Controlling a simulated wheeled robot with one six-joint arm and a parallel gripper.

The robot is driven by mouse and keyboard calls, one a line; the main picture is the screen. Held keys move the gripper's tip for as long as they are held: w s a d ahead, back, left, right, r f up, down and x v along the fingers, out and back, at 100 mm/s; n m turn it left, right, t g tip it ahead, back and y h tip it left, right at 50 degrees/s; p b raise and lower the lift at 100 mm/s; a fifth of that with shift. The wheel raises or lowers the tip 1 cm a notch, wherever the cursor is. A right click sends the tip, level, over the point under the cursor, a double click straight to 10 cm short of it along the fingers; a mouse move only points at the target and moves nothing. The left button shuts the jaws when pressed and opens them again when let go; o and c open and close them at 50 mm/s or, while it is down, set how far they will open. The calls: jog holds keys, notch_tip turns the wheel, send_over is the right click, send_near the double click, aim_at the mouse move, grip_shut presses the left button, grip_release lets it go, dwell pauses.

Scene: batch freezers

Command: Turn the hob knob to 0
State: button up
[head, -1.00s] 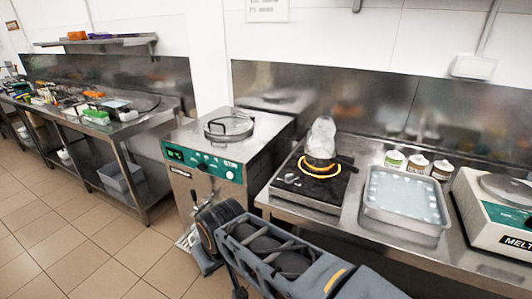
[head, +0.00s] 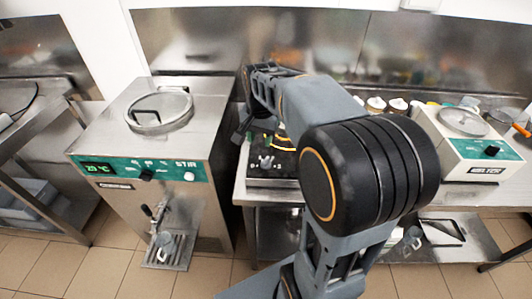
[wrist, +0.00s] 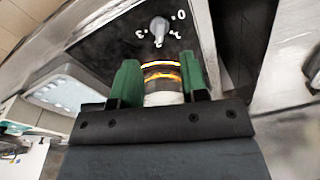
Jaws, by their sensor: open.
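The black hob (head: 262,178) sits on the steel counter, partly hidden behind my arm. Its pale grey knob (head: 266,161) is on the front part of its top. In the wrist view the knob (wrist: 158,27) stands beyond my fingertips, with the marks 0, 1, 2 and 3 around it. Its long shape lies roughly in line with the 2; the exact setting is hard to read. A ring glows orange on the hob (wrist: 100,40). My gripper (wrist: 160,70) has its green fingers apart, with the glow showing between them, not touching the knob.
A batch freezer (head: 125,185) with a green panel stands left of the counter. A tray (wrist: 70,88) with pale moulds lies beside the hob. Small tubs (head: 376,104) stand behind my arm, and a melter (head: 468,145) is at the right.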

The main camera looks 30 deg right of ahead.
aim_at(266, 159)
jog(key=w+d+m+g, duration=0.1)
jog(key=w+d+m, duration=0.2)
jog(key=f, duration=0.4)
jog(key=f+p, duration=0.1)
jog(key=f, duration=0.8)
jog(key=shift+w+d+f, duration=0.2)
jog(key=shift+w+f, duration=0.05)
jog(key=shift+c, duration=0.2)
